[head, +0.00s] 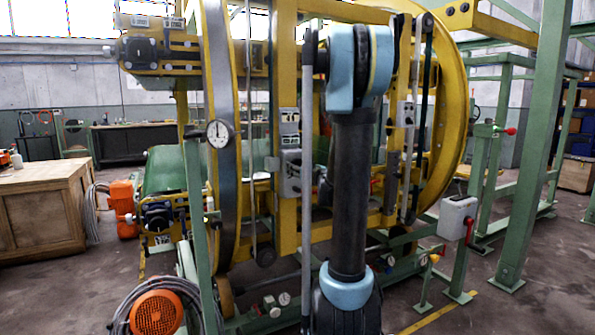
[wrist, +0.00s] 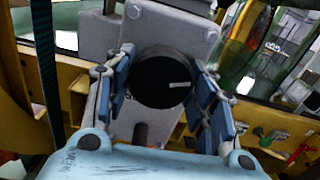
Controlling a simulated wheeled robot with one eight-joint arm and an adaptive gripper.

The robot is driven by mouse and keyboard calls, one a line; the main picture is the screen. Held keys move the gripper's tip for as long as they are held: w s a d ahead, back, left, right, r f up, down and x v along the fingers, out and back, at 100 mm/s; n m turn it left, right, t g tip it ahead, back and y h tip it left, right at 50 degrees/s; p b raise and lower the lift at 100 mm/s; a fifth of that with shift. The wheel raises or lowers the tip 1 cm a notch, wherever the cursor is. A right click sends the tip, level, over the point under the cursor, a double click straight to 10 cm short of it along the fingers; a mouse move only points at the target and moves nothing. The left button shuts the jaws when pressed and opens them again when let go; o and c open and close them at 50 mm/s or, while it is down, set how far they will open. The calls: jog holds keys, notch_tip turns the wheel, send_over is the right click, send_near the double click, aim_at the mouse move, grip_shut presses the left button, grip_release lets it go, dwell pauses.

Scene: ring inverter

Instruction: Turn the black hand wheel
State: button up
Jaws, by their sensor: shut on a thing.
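The black hand wheel (wrist: 160,80) is a round black disc with a short pale mark pointing right. It sits on a grey plate-like housing (wrist: 188,28) in the middle of the wrist view. My gripper (wrist: 165,75) is shut on the wheel, with one blue-padded finger on its left side and one on its right. The exact contact of the pads is hard to see. In the head view my own arm stands in front of this spot, and I cannot make out the wheel or the fingertips there.
The yellow ring frame (head: 452,100) of the machine surrounds the work area. A green post (head: 537,150) stands at the right, with a grey box with a red lever (head: 458,218) near it. A wooden crate (head: 42,210) and an orange motor (head: 157,313) are at the left.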

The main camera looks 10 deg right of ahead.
jog(key=shift+m, duration=1.1)
jog(key=o, duration=1.1)
jog(key=shift+c, duration=0.2)
jog(key=shift+s, duration=0.1)
jog(key=v, duration=1.1)
jog(key=shift+s, duration=0.3)
jog(key=shift+d, duration=0.15)
